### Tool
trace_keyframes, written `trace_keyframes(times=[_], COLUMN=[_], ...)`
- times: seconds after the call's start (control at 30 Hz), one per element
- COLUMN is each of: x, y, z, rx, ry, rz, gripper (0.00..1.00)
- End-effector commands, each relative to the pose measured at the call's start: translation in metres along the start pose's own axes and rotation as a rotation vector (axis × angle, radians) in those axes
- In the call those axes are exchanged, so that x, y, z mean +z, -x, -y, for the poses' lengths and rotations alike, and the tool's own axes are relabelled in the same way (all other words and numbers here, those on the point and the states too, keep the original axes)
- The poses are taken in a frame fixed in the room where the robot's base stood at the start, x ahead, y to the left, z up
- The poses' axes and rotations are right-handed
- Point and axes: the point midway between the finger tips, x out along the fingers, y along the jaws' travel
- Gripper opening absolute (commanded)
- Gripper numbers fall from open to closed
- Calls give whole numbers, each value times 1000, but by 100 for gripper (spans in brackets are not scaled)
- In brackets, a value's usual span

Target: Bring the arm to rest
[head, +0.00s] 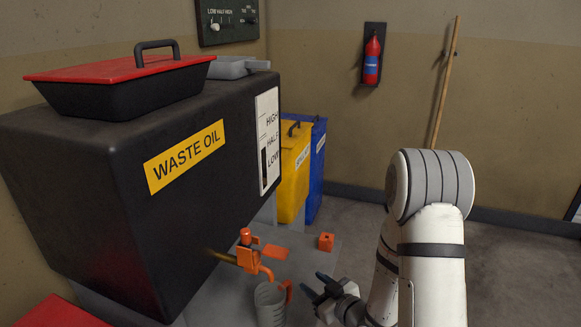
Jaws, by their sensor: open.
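My arm (430,262) is white with grey joints and stands bent at the right of the waste oil tank. My gripper (314,287) is at the bottom middle of the head view, open and empty. Its dark fingers point left, toward the red handle of a grey measuring jug (269,302), with a small gap seen between them. The jug stands under the orange tap (256,258) of the black waste oil tank (110,190). The jug's bottom is cut off by the picture edge, and its contents cannot be made out.
A small orange block (326,241) lies behind my gripper. Yellow (292,178) and blue (318,165) bins stand beyond the tank. A black tray with a red lid (120,82) sits on top of it. A broom handle (445,85) leans on the wall. Floor at the right is clear.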

Motion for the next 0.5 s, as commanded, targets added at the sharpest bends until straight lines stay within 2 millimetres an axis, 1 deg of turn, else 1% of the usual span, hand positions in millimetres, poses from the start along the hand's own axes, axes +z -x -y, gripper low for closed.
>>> trace_keyframes(times=[0.03, 0.17, 0.2, 0.27, 0.3, 0.37, 0.4, 0.47, 0.5], x=[-38, -81, -95, -116, -130, -153, -168, -190, -206], y=[7, 25, 32, 46, 56, 74, 87, 107, 121], z=[-14, -43, -51, -62, -68, -77, -81, -85, -86], rx=[29, 118, 146, 189, 219, 261, 289, 328, 350], ry=[28, 52, 53, 46, 35, 13, -6, -40, -66], rz=[56, 235, 288, 365, 415, 487, 534, 601, 645], gripper=[40, 40, 40, 40, 40, 40, 40, 40, 40])
